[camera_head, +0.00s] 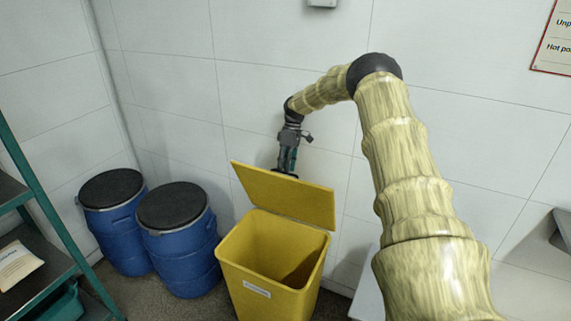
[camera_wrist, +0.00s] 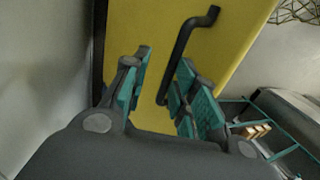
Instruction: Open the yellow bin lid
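The yellow bin (camera_head: 262,295) stands on the floor against the wall, its empty-looking inside showing. Its yellow lid (camera_head: 290,198) is raised well off the rim and tilted up towards the wall. My gripper (camera_head: 287,168) is at the lid's upper edge, on the wall side; its fingertips are partly hidden there. In the wrist view my gripper (camera_wrist: 165,80) has its teal-padded fingers apart. The black bar handle (camera_wrist: 184,48) on the yellow lid (camera_wrist: 148,20) runs down into the gap between them. A gap shows beside the handle; any contact is unclear.
Two blue drums with black lids (camera_head: 178,240) (camera_head: 113,222) stand left of the bin. A green-framed shelf (camera_head: 45,215) is at the far left. The white wall (camera_head: 290,45) is close behind the lid and my gripper.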

